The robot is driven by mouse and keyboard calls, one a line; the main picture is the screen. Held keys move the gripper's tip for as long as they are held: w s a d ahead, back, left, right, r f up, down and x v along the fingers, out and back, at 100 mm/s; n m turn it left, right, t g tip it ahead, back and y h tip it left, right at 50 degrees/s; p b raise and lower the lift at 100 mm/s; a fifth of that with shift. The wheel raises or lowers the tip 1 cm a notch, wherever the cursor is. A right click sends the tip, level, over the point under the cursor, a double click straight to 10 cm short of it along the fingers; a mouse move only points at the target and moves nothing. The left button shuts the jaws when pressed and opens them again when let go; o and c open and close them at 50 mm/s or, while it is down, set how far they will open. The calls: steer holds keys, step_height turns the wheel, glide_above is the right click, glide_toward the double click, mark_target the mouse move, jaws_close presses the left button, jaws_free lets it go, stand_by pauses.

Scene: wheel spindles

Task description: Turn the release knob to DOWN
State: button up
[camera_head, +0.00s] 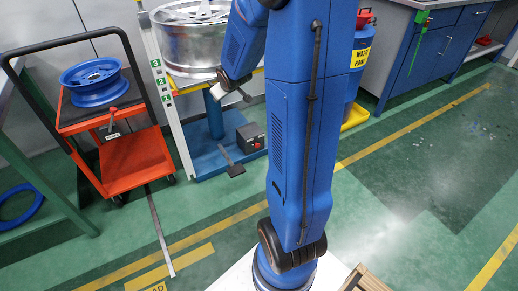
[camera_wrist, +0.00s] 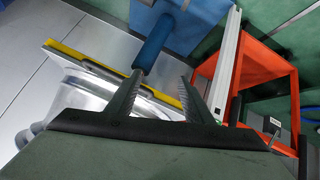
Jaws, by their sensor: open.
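A small red knob or lever (camera_head: 112,112) stands at the front edge of the red lift cart (camera_head: 140,160) in the head view. A small dark label plate (camera_head: 112,136) hangs just below it. Its lettering is too small to read, so I cannot tell which way the knob points. My gripper (camera_head: 232,97) is to the right of the cart, in front of the wheel stand, and partly hidden by my arm. In the wrist view my gripper's fingers (camera_wrist: 160,88) are spread apart with nothing held between them. The red cart (camera_wrist: 240,72) shows there at the right, apart from the fingers.
A silver wheel (camera_head: 190,45) lies on the stand with a blue post and base (camera_head: 205,160). A dark box (camera_head: 250,137) and a pedal (camera_head: 235,170) are at its foot. A blue wheel (camera_head: 90,80) sits on the cart. A waste bin (camera_head: 358,60) is behind my arm.

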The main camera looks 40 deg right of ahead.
steer(key=w+d+f+t, duration=0.25)
steer(key=d+f, duration=0.65)
steer(key=f, duration=0.5)
steer(key=w+d+f+t, duration=0.1)
steer(key=w+d+f, duration=0.3)
steer(key=d+f, duration=0.75)
steer(key=s+d+f+t, duration=0.1)
steer(key=s+f, duration=0.2)
steer(key=f, duration=0.5)
steer(key=s+d+f+t, duration=0.1)
steer(key=s+f+t, duration=0.15)
steer(key=f, duration=0.55)
steer(key=m+t, duration=0.2)
steer(key=m, duration=0.1)
glide_toward(258, 146)
steer(key=shift+h, duration=0.6)
steer(key=x, duration=0.8)
steer(key=shift+w+a, duration=0.35)
steer(key=c, duration=1)
